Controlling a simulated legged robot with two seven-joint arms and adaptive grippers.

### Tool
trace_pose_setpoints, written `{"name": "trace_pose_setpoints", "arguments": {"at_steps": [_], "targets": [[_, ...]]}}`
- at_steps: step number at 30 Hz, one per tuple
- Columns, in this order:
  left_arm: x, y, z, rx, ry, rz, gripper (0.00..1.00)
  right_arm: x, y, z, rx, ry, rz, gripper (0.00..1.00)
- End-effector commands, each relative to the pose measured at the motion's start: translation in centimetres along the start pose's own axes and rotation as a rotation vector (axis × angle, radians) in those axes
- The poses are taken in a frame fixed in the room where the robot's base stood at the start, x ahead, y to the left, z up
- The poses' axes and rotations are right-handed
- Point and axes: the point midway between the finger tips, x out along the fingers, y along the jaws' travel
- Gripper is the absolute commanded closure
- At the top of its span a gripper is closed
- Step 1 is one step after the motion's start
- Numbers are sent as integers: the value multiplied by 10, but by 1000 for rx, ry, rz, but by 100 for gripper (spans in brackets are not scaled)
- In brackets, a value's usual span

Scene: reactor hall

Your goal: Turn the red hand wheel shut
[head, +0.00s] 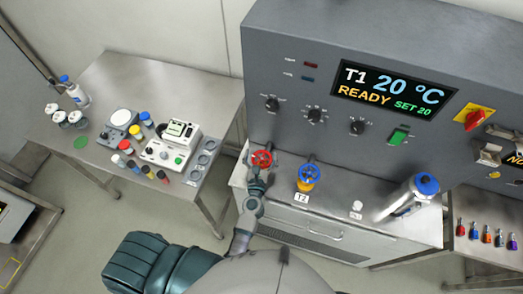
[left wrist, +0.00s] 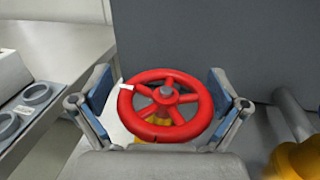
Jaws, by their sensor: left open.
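The red hand wheel (head: 261,158) stands at the left end of the bench under the grey control panel in the head view. In the left wrist view the red hand wheel (left wrist: 165,106) fills the middle, with spokes, a grey hub and a white mark on its left rim. My left gripper (head: 259,168) is at the wheel. In the left wrist view my left gripper (left wrist: 160,93) is open, with one finger on each side of the rim. I cannot tell whether the fingers touch it. My right gripper is not in view.
A yellow valve with a blue wheel (head: 309,174) stands right of the red wheel, behind a T2 label (head: 301,197). A silver flask with a blue lid (head: 412,194) stands further right. A side table (head: 101,77) at left holds bottles and instruments. The panel rises behind.

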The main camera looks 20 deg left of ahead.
Motion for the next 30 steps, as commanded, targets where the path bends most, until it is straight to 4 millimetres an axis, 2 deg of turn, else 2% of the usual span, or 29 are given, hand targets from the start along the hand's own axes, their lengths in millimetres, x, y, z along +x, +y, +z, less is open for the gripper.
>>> {"name": "trace_pose_setpoints", "arguments": {"at_steps": [3, 11, 17, 18, 30], "targets": [[6, 0, 1, 1, -1, 0, 2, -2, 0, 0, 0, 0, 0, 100], [7, 0, 0, 0, 0, 0, 2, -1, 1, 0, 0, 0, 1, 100], [8, 2, 0, -1, 0, -1, 49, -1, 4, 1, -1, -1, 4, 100], [7, 2, 0, -1, 0, -1, 54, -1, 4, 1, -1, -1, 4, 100], [7, 0, 1, 1, 1, -62, 54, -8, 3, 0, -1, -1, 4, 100]]}}
